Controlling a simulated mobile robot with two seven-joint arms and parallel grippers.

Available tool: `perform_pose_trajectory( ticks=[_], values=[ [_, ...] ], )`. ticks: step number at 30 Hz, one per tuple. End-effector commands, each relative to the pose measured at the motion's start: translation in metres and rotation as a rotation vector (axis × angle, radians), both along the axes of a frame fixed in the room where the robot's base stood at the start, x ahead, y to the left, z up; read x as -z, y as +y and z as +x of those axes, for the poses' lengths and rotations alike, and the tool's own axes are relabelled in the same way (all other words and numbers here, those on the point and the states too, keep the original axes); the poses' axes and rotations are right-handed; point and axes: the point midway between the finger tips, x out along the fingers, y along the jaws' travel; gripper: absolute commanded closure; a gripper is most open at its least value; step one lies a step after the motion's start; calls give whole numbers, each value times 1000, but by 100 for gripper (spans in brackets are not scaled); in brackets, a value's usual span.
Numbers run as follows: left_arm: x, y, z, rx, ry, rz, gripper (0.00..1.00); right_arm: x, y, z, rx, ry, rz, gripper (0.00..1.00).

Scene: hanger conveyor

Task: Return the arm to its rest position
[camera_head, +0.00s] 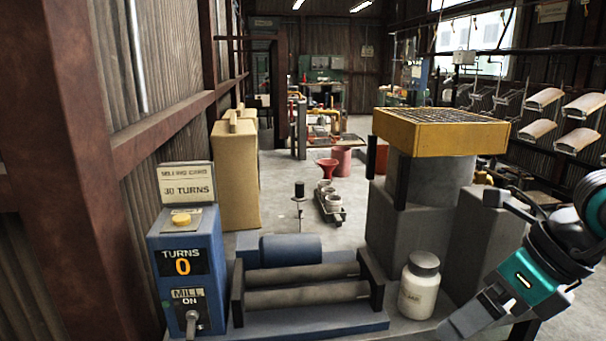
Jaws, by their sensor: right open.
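My right arm comes in at the lower right edge, with a teal wrist section. My right gripper (468,317) points down and to the left beside the white jar, with nothing seen in it. It looks apart from the jar, though the gap is hard to judge. Its fingertips are close to the bottom edge of the picture. My left arm and gripper are not in view.
A white lidded jar (419,286) stands left of my gripper. A roller mill (305,288) and a blue control box (187,270) reading TURNS 0 stand further left. A yellow grated tray (440,133) tops a grey pedestal behind. Hangers (580,138) hang at right.

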Motion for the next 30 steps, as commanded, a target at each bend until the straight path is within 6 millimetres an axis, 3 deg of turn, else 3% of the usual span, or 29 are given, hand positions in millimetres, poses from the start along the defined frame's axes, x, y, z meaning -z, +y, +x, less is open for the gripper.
perform_pose_trajectory(
  ticks=[3, 6, 9, 13, 16, 20, 22, 27, 30],
  values=[
    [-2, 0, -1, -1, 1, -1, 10, 11, 58, -11, -83, 94, 322, 0],
    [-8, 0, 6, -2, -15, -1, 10, 7, 99, -20, -97, 177, 629, 0],
    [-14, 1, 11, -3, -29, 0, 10, -7, 129, -21, -33, 274, 979, 0],
    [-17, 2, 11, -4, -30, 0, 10, -19, 136, -1, 194, 406, 1433, 0],
    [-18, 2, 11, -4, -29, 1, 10, -4, 120, 23, 478, 510, 1731, 0],
    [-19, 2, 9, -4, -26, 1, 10, 60, 86, 45, 980, 652, 2006, 0],
    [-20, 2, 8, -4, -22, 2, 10, 112, 69, 43, 1292, 730, 2082, 0],
    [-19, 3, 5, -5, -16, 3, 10, 224, 54, 1, 1932, 892, 2066, 0],
    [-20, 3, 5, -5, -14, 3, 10, 268, 57, -29, 2196, 966, 1992, 0]
  ],
)
